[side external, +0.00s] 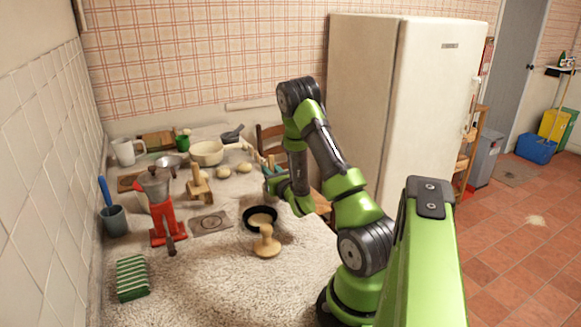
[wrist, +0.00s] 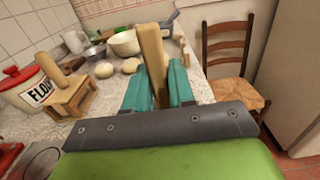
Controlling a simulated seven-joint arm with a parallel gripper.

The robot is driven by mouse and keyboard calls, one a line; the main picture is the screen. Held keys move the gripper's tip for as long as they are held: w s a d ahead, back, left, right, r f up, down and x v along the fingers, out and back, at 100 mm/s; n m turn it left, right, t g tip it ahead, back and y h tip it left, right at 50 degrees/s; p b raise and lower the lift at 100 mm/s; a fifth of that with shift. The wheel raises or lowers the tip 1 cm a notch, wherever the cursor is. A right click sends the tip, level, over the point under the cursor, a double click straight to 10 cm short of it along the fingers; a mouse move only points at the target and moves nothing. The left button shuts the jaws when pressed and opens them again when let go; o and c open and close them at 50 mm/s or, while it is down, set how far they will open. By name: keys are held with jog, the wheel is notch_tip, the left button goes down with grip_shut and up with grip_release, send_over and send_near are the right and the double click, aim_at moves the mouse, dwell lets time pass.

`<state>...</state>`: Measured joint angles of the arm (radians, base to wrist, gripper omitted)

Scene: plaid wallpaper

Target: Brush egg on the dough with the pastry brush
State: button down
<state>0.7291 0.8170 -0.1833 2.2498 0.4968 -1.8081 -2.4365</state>
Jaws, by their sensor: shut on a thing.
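My gripper shows in the side view (side external: 270,170) and the wrist view (wrist: 155,85). Its teal fingers are shut on a wooden handle (wrist: 151,55), which stands up between them. I take it for the pastry brush; its bristles are not visible. Pale dough balls lie on the counter in the side view (side external: 223,172) and beyond the fingers in the wrist view (wrist: 104,69). The held handle is apart from them. A black dish (side external: 259,216) with pale yellow contents, perhaps egg, is on the counter below my gripper.
A tan rounded object (side external: 267,244) adjoins the dish. A cream bowl (side external: 206,152) stands behind the dough. A chair (wrist: 225,60) and fridge (side external: 400,110) border the counter at right.

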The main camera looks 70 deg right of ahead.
aim_at(271, 155)
jog(key=shift+f, duration=0.5)
dwell(1.0)
jog(key=shift+r, duration=0.1)
jog(key=shift+r, duration=3.55)
jog(key=w+a+r+n+t+y, duration=0.25)
jog(key=w+a, duration=0.25)
jog(key=a, duration=0.4)
jog(key=w+a+r+n+t+y, duration=0.1)
jog(key=w+a+r+n+y, duration=0.2)
jog(key=a, duration=0.6)
jog(key=w+a+r+n+t+y, duration=0.1)
jog(key=w+a+r+t+y, duration=0.1)
jog(key=w+a+y, duration=0.5)
jog(key=s+a+n, duration=0.2)
jog(key=s+a, duration=0.1)
jog(key=a, duration=0.9)
jog(key=shift+a+r, duration=0.25)
jog(key=shift+r, duration=0.05)
jog(key=shift+n, duration=0.25)
